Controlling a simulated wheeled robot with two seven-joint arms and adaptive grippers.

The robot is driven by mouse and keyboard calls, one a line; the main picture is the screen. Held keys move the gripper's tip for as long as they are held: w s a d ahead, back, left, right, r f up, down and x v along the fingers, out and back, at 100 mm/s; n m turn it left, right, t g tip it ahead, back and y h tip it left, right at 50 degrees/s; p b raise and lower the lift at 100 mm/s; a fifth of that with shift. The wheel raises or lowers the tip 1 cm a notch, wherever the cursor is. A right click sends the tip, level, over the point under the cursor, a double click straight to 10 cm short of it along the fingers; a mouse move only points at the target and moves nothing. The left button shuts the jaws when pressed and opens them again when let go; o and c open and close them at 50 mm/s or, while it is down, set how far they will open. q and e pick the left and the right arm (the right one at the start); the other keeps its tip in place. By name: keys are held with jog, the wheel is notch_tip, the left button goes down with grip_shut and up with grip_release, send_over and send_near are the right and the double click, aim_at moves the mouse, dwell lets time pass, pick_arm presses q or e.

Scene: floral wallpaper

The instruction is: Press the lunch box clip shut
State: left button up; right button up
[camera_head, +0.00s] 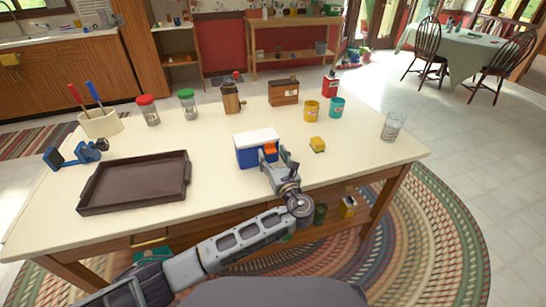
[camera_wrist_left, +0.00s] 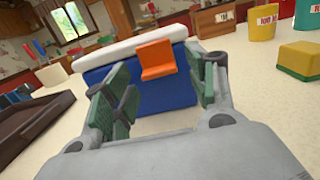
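The lunch box (camera_head: 248,155) is blue with a white lid and stands upright on the table. Its orange clip (camera_head: 270,148) is on the front near the lid's edge. In the left wrist view the clip (camera_wrist_left: 157,58) hangs over the front face of the lunch box (camera_wrist_left: 150,97), its lower edge standing out; I cannot tell whether it is latched. The lid looks closed. My left gripper (camera_head: 274,162) is open and empty right in front of the box. In the left wrist view its green-padded fingers (camera_wrist_left: 162,88) are spread, with the clip ahead between them. My right gripper is not in view.
A brown tray (camera_head: 135,207) lies to the left. A yellow-green block (camera_head: 317,145) sits close right of the gripper. Mugs (camera_head: 311,109), a wooden grinder (camera_head: 231,97) and jars (camera_head: 187,103) stand behind. A clear glass (camera_head: 391,127) is near the right edge. Table between them is clear.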

pick_arm(q)
jog(key=shift+v, duration=3.8)
jog(key=shift+d, duration=0.1)
